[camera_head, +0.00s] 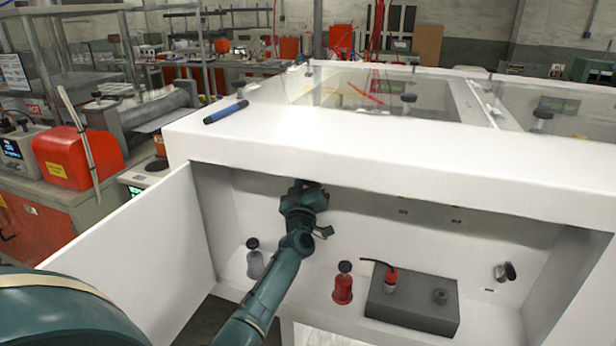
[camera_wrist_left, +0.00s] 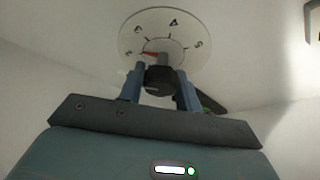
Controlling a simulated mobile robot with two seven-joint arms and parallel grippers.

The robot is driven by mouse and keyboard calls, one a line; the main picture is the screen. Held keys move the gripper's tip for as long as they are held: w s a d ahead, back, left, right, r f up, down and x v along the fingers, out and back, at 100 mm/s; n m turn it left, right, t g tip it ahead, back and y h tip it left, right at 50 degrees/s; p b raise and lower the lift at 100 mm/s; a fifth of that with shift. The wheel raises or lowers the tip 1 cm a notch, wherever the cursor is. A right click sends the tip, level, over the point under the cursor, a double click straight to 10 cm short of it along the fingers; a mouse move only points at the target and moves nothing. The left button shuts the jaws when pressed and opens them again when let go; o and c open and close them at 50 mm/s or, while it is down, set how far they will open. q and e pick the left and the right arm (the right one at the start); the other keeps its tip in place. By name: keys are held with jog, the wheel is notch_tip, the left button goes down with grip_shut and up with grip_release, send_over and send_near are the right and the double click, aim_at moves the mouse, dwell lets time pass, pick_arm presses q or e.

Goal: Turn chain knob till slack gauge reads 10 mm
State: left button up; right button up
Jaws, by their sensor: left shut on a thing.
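My left gripper (camera_head: 308,189) reaches into the open white cabinet, up at the top of its opening, where its fingertips are hard to make out in the head view. In the left wrist view the two blue fingers of the left gripper (camera_wrist_left: 159,88) are shut on a dark knob (camera_wrist_left: 159,78), one on each side. Behind the knob is a round white dial (camera_wrist_left: 135,35) with dark marks around its rim, too small to read surely. A red pointer (camera_wrist_left: 150,54) shows on the dial, pointing left. I cannot make out a slack gauge reading in millimetres. My right gripper is not in view.
Below my arm are a grey-bodied knob-topped part (camera_head: 254,262), a red one (camera_head: 343,287) and a grey block (camera_head: 410,303) with a red-and-black fitting (camera_head: 390,280). A white door (camera_head: 140,255) stands open at left. A blue pen-like tool (camera_head: 226,112) lies on top.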

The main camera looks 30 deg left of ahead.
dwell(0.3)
pick_arm(q)
jog(key=o, duration=1)
jog(key=shift+c, duration=0.2)
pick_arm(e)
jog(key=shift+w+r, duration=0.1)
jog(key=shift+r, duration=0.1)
pick_arm(q)
jog(key=v, duration=1.3)
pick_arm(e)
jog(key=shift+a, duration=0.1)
